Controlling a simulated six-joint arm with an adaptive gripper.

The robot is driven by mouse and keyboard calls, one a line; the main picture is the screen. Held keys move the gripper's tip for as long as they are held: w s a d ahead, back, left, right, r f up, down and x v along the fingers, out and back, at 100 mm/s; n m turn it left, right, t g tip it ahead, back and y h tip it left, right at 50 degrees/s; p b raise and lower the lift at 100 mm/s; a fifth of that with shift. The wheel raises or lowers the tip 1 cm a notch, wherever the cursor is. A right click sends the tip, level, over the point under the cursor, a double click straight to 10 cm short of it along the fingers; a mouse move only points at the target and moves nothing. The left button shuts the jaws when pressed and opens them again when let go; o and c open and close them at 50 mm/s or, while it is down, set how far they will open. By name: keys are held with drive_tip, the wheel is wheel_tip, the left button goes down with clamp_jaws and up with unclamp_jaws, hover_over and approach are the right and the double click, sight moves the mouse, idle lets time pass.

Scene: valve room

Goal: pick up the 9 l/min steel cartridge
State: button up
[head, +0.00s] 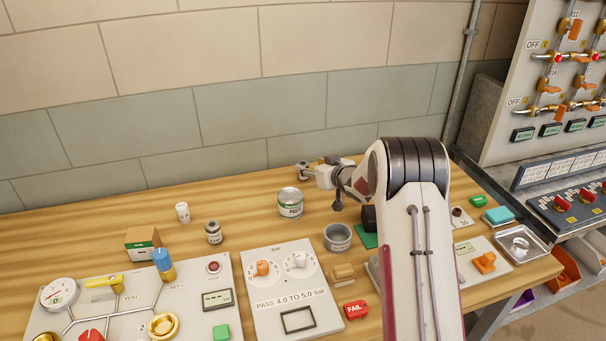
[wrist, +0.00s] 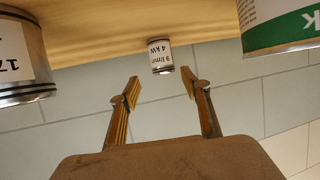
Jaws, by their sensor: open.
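The 9 l/min steel cartridge (wrist: 160,56) is a small cylinder with a white label reading 9 l/min, 4 kW. In the wrist view, which looks upside down, it stands on the wooden bench beyond the fingertips, roughly centred between them. My gripper (wrist: 161,87) is open with nothing between its fingers. In the head view my gripper (head: 312,170) is low over the back of the bench, near the wall. I cannot clearly make out the cartridge there among the small grey shapes at the gripper.
In the wrist view a larger cylinder marked 17 (wrist: 20,60) flanks the left, and a green-banded can (wrist: 280,28) the right. In the head view a labelled can (head: 290,203) stands beside my gripper. A grey bowl (head: 338,237) and control panels (head: 130,300) are nearer the front.

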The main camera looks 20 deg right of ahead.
sight(306, 166)
drive_tip(key=shift+w, duration=0.1)
idle(0.3)
drive_tip(key=shift+w+a+f, duration=0.3)
drive_tip(key=shift+w+f, duration=0.15)
drive_tip(key=shift+w, duration=0.1)
drive_tip(key=shift+w+a+f, duration=0.3)
drive_tip(key=shift+w+f, duration=0.1)
drive_tip(key=shift+w, duration=0.1)
drive_tip(key=shift+x, duration=1.15)
clamp_jaws()
